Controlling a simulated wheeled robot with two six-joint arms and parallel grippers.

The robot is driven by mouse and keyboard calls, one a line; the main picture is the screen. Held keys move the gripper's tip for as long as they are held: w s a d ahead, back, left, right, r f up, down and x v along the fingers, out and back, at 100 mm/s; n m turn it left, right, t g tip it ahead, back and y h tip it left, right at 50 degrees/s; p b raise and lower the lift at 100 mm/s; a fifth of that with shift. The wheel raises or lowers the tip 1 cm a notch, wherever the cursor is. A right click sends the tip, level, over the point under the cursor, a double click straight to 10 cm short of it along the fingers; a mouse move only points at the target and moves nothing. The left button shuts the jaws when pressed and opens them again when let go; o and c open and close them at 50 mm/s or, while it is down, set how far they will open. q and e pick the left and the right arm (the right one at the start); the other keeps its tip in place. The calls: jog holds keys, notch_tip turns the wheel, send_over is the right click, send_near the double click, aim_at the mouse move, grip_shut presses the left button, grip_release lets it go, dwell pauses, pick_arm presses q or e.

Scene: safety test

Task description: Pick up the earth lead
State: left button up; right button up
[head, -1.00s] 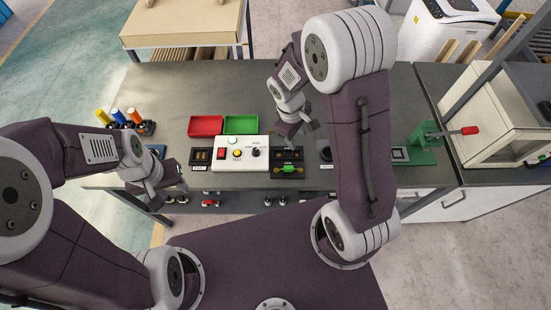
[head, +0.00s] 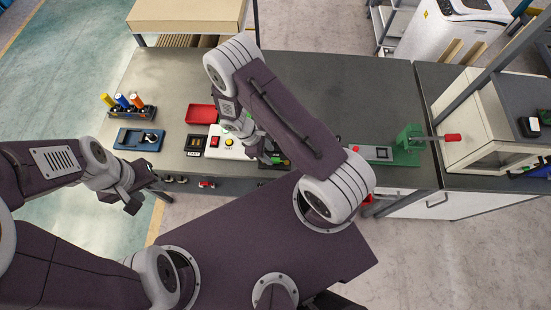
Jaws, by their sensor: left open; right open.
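I cannot clearly identify the earth lead. A small green piece (head: 284,161) shows beside my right gripper on the bench and is mostly hidden by that arm; I cannot tell if it is the lead. My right gripper (head: 264,154) is open, over the front part of the bench, just right of the white control panel (head: 226,153). I cannot tell whether it touches anything. My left gripper (head: 134,201) is open and empty, off the bench's front edge at the left.
A blue tray (head: 125,138) with a black item, a dark socket block (head: 195,143) and a red bin (head: 200,114) stand on the grey bench (head: 180,80). A tool rack (head: 144,112) is at left, a green press (head: 408,146) at right.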

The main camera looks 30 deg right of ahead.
aim_at(275, 159)
jog(key=x, duration=0.1)
jog(key=p+x, duration=0.1)
jog(key=x, duration=0.1)
jog(key=p+x, duration=0.1)
jog(key=shift+w+d+f, duration=0.15)
jog(key=shift+w+f, duration=0.05)
jog(key=shift+f, duration=0.05)
jog(key=shift+d+f, duration=0.2)
jog(key=shift+f, duration=0.2)
jog(key=shift+a, duration=0.1)
grip_shut()
